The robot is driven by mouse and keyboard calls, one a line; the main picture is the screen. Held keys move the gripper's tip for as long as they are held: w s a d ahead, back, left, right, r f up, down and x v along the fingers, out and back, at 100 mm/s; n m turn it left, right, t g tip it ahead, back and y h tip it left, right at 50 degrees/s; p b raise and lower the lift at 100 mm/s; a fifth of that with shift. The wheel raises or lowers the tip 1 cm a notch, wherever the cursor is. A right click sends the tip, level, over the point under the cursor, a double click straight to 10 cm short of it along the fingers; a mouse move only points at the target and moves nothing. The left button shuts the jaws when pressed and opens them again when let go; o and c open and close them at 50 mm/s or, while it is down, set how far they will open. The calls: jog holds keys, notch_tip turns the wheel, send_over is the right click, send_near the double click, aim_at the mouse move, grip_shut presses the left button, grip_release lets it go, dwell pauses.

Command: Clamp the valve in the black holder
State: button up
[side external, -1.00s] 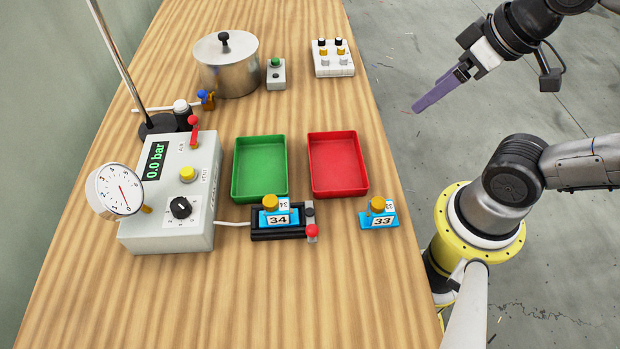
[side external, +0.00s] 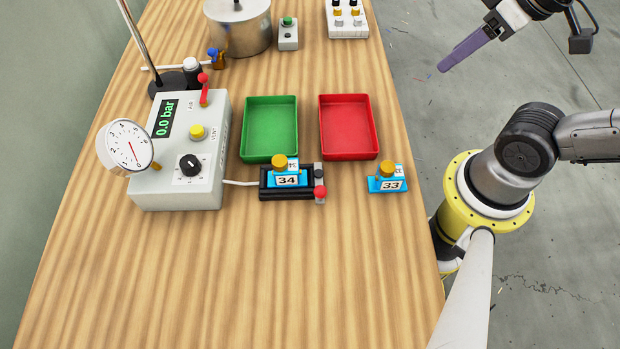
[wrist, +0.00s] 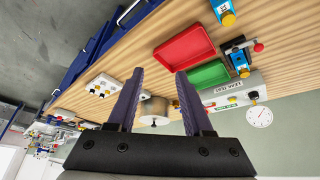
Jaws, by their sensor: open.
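The black holder (side external: 267,193) lies on the table in front of the green tray, with a red-knobbed lever (side external: 320,194) at its right end. A valve with a brass top and blue base, labelled 34 (side external: 287,176), sits in the holder; I cannot tell whether it is clamped. A second valve, labelled 33 (side external: 390,183), stands on the bare table to the right. My gripper (side external: 441,69) is raised past the table's right edge, away from both valves. In the wrist view its two purple fingers (wrist: 158,82) are apart and nothing is between them.
A green tray (side external: 270,103) and a red tray (side external: 347,101) lie behind the holder. A pressure box (side external: 150,185) with a gauge reading near zero stands left, a hose joining it to the holder. A steel pot (side external: 238,35) stands behind. The table front is clear.

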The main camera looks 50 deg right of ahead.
jog(key=shift+n+g, duration=0.3)
jog(key=r, duration=0.1)
jog(key=w+r, duration=0.1)
jog(key=r, duration=0.1)
jog(key=shift+w+a+r, duration=0.2)
jog(key=shift+w+r, duration=0.15)
jog(key=c, duration=0.5)
jog(key=shift+n+g, duration=0.6)
jog(key=w+a+r, duration=0.2)
jog(key=w, duration=0.1)
jog(key=shift+r, duration=0.3)
grip_shut()
jog(key=w+a+f+n+g, duration=0.1)
jog(key=w+a+n+g, duration=0.15)
jog(key=w+a, duration=0.45)
jog(key=w+a+n+g, duration=0.2)
jog(key=w+a+n, duration=0.1)
jog(key=a, duration=0.7)
jog(key=s+a+f+n+h, duration=0.2)
jog(key=s+a+f+n, duration=0.1)
jog(key=a+f, duration=0.6)
jog(key=a+g, duration=0.1)
jog(key=a, duration=0.3)
jog(key=shift+s+a+f+n+h, duration=0.15)
jog(key=shift+f+n+h, duration=0.2)
jog(key=shift+h, duration=0.05)
